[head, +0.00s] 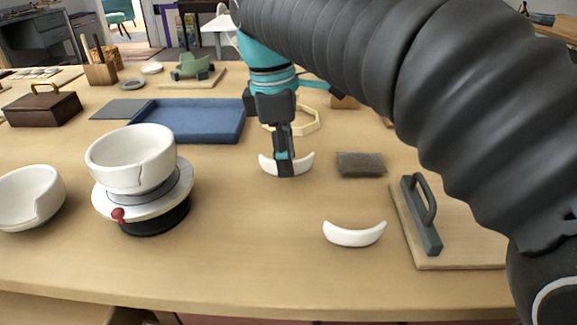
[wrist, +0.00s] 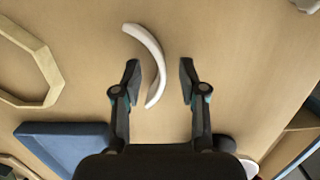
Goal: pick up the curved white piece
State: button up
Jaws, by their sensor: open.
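Two curved white pieces lie on the table. One curved white piece (head: 303,163) is at the middle, partly hidden behind my gripper (head: 284,168); it also shows in the wrist view (wrist: 152,45). The other curved white piece (head: 354,235) lies nearer the front edge, apart from my gripper. My gripper, seen in the wrist view (wrist: 160,70), is open and points down. The lower part of the first piece shows between the fingers, closer to the left finger; its upper end reaches beyond the fingertips. I cannot tell whether it touches a finger.
A white bowl (head: 130,160) with a gap in its wall stands on a turntable (head: 165,198) at left. A second bowl (head: 32,195) is at far left. A blue tray (head: 187,120), an octagonal frame (head: 312,122), a grey-brown block (head: 361,164) and a handled board (head: 460,240) lie around.

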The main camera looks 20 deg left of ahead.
jog(key=shift+f, duration=0.45)
grip_shut()
